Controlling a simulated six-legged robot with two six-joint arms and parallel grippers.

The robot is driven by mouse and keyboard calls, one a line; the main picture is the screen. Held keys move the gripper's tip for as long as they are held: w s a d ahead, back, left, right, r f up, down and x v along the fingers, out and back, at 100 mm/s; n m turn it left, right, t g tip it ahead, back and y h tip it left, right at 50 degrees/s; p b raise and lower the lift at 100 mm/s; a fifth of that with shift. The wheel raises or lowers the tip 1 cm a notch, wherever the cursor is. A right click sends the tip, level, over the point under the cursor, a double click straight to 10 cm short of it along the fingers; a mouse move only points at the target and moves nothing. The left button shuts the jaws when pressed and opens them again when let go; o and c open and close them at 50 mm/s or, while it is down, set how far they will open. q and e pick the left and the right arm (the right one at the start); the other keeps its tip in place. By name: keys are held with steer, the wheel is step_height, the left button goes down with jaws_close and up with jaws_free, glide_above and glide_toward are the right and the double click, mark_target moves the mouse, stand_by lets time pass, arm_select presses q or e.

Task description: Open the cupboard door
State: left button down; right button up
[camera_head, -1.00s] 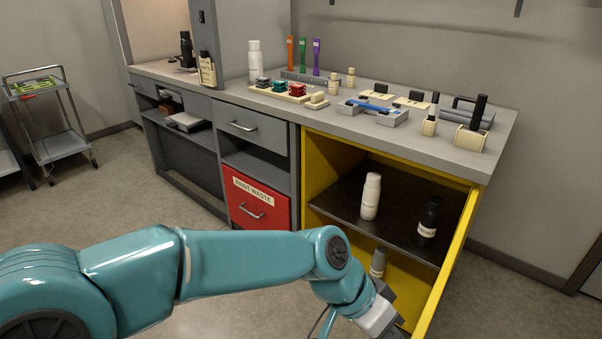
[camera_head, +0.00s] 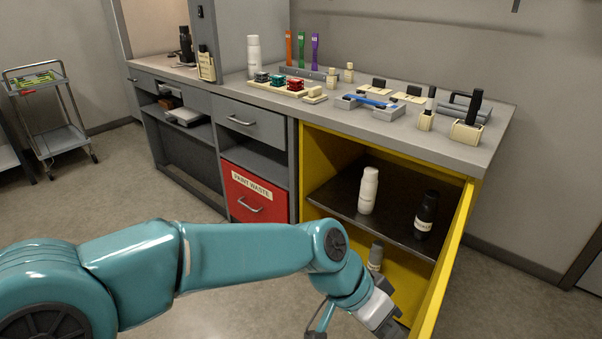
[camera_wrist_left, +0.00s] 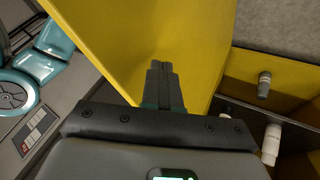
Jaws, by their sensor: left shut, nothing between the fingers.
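The yellow cupboard (camera_head: 330,157) stands under the right end of the workbench. Its yellow door (camera_head: 449,262) is swung well open toward me on the right, and the shelf inside shows. My left gripper (camera_head: 390,326) is at the inner face of the door, near its lower part. In the left wrist view the gripper's fingers (camera_wrist_left: 160,75) are shut and empty, pointing at the yellow door panel (camera_wrist_left: 125,40). I cannot tell whether they touch it. My right gripper is not in view.
A white bottle (camera_head: 368,190) and a black bottle (camera_head: 426,215) stand on the cupboard shelf; a grey bottle (camera_head: 376,255) stands below. The red paint waste drawer (camera_head: 254,197) is left of the cupboard. The worktop (camera_head: 440,145) holds several tools.

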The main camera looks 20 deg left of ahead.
arm_select(q)
steer(key=w+p+v, duration=0.1)
steer(key=p+v, duration=0.2)
steer(key=v, duration=1.3)
steer(key=shift+s+p, duration=0.4)
steer(key=shift+s, duration=0.05)
steer(key=shift+s+a+r, duration=0.1)
